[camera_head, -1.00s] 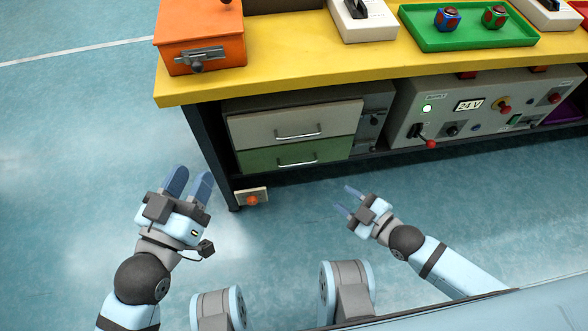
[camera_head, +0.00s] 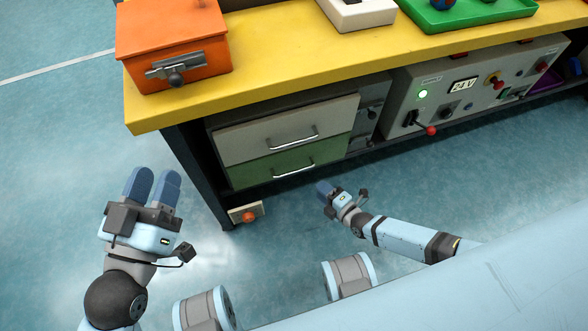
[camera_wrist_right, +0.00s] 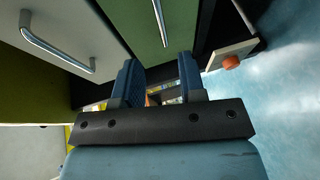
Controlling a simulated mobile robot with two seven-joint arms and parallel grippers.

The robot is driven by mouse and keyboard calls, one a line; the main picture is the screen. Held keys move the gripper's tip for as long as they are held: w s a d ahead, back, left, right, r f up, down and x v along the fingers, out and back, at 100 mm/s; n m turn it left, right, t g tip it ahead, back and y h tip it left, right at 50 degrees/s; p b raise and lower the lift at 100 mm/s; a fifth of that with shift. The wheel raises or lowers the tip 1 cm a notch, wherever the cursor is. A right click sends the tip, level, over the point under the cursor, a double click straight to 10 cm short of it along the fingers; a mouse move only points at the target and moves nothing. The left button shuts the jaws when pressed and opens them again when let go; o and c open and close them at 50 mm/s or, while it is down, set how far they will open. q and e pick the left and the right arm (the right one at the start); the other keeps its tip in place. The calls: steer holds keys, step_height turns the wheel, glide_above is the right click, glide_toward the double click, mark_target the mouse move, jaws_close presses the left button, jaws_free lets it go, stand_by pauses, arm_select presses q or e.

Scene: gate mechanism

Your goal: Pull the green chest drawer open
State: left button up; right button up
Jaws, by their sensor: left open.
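The green drawer (camera_head: 252,169) is the lower drawer of a small chest under the yellow bench, and it is closed. Its metal handle (camera_head: 294,170) runs across its front; the handle also shows in the right wrist view (camera_wrist_right: 160,22), ahead of the gap between my right fingers. My right gripper (camera_head: 323,187) is low in front of the chest, just right of and below the green handle. In the right wrist view its blue fingers (camera_wrist_right: 161,76) are apart and empty, not around the handle. My left gripper (camera_head: 154,178) is open and empty, left of the bench.
The pale upper drawer (camera_head: 250,140) with its own handle is closed above. An orange box (camera_head: 165,50) stands on the yellow bench top (camera_head: 290,75). A plate with an orange knob (camera_head: 248,215) sits by the bench leg. A control panel with a red-knobbed lever stands right.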

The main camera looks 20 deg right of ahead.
mark_target(297, 171)
steer(key=b+x, duration=0.5)
steer(key=x, duration=0.7)
steer(key=shift+w+f, duration=0.1)
steer(key=shift+f, duration=0.05)
arm_select(q)
step_height(297, 171, down, 8)
steer(key=g, duration=0.3)
steer(key=shift+d+m, duration=0.3)
steer(key=shift+m, duration=0.1)
steer(key=shift+r, duration=0.1)
arm_select(e)
jaws_close()
